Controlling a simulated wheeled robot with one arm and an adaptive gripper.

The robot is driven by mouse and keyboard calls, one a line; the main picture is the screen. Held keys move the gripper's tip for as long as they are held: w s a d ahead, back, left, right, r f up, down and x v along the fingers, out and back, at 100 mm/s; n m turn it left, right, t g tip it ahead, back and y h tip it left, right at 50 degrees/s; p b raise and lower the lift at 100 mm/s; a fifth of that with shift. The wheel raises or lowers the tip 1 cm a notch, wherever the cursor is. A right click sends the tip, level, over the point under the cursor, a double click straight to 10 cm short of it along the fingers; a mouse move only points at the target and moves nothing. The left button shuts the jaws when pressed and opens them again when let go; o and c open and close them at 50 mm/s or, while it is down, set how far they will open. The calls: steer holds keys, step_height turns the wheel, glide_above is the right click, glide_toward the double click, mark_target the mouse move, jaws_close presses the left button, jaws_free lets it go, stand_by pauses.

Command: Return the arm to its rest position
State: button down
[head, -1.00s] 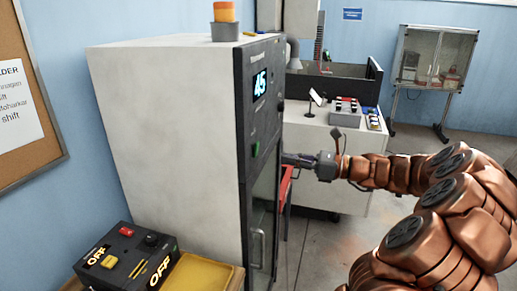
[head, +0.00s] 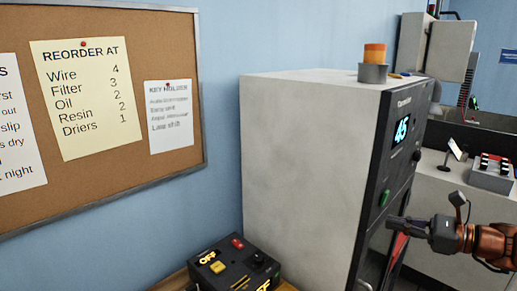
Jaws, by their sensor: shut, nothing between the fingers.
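My gripper (head: 400,227) shows in the head view at the right, in front of the dark front of the grey cabinet (head: 305,170). Its fingers are shut with nothing between them. Its tip is near the cabinet's front, below the green switch (head: 384,198); I cannot tell whether it touches. My arm reaches in from the right edge, and most of it is out of frame.
The cabinet's display (head: 401,130) reads 45. An orange-topped grey cylinder (head: 374,62) stands on the cabinet. A black control box (head: 234,262) reading OFF sits at lower middle. A corkboard (head: 100,25) hangs at left. A bench (head: 455,205) with a switch box (head: 491,172) stands at right.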

steer(key=s+a+f+n+g+h, duration=0.1)
steer(key=s+a+f+n+g, duration=0.2)
steer(key=a, duration=0.4)
steer(key=s+a+f+n+g+h, duration=0.1)
steer(key=s+a+n+g, duration=0.35)
steer(key=a, duration=0.35)
steer(key=s+a+f+n+g+h, duration=0.1)
steer(key=s+a+f+n+g, duration=0.2)
steer(key=s+a+n, duration=0.3)
steer(key=s+d+f+n+g+h, duration=0.1)
steer(key=s+f+n+h, duration=0.2)
steer(key=s+n+h, duration=0.2)
steer(key=s+d+f+n+h, duration=0.2)
steer(key=s+n+h, duration=0.3)
steer(key=s, duration=0.5)
steer(key=shift+s+d+f+n+g, duration=0.25)
steer(key=shift+s+f+n+g, duration=0.1)
steer(key=shift+f+n, duration=0.15)
